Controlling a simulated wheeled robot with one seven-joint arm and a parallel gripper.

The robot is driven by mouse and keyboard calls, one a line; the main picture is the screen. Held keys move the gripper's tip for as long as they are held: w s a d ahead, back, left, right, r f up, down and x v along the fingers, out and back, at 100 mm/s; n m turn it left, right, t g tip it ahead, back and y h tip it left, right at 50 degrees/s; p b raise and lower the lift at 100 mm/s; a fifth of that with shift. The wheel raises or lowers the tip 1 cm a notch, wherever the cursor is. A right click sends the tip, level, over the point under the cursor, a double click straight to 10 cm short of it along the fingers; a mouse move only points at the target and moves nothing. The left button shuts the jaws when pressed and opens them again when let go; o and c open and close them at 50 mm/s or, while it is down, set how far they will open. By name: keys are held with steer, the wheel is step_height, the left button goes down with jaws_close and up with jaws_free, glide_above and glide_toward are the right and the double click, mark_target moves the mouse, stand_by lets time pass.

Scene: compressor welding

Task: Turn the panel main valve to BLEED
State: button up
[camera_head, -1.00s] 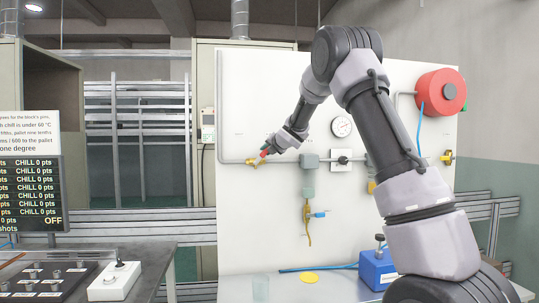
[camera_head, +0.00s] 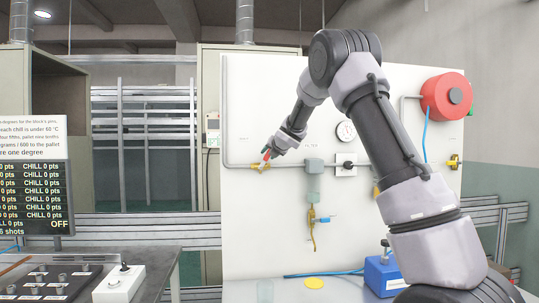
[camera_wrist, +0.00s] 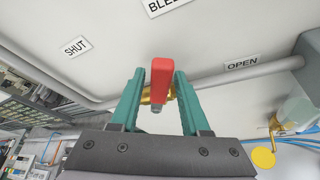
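The panel main valve has a brass body (camera_head: 260,166) on the pipe at the left of the white panel, and a red handle. In the wrist view the red handle (camera_wrist: 161,78) stands between the two green fingers of my gripper (camera_wrist: 160,76), with narrow gaps showing beside it. Its red end points up toward the partly cut-off BLEED label (camera_wrist: 165,5). The SHUT label (camera_wrist: 76,47) is to the left and the OPEN label (camera_wrist: 242,63) to the right. In the head view my gripper (camera_head: 268,153) is at the valve and partly hides the handle.
A pressure gauge (camera_head: 346,131), a grey block (camera_head: 313,166) and a red hose reel (camera_head: 446,96) are on the panel (camera_head: 285,90). A blue box (camera_head: 382,274) and yellow disc (camera_head: 314,283) lie below. A control desk (camera_head: 75,283) stands at left.

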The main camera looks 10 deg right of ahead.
steer(key=shift+r, duration=0.1)
steer(key=v, duration=1)
steer(key=shift+s, duration=0.4)
steer(key=shift+d, duration=0.1)
steer(key=s+d+m+g+h, duration=0.1)
steer(key=s+d+m+h, duration=0.1)
steer(key=s+d+m, duration=0.6)
steer(key=s+d+m+g+h, duration=0.15)
steer(key=s+d+m, duration=0.25)
steer(key=s+m, duration=0.8)
steer(key=s+a+f+m+g+y, duration=0.1)
steer(key=s+a+f+m+g, duration=0.1)
steer(key=s+m, duration=0.6)
steer(key=s+a+f+m+g+y, duration=0.1)
steer(key=s+a+f+m+g, duration=0.1)
steer(key=s+m, duration=0.6)
steer(key=s+a+f, duration=0.1)
steer(key=s+f, duration=0.1)
steer(key=s, duration=0.5)
steer(key=shift+f+y, duration=0.35)
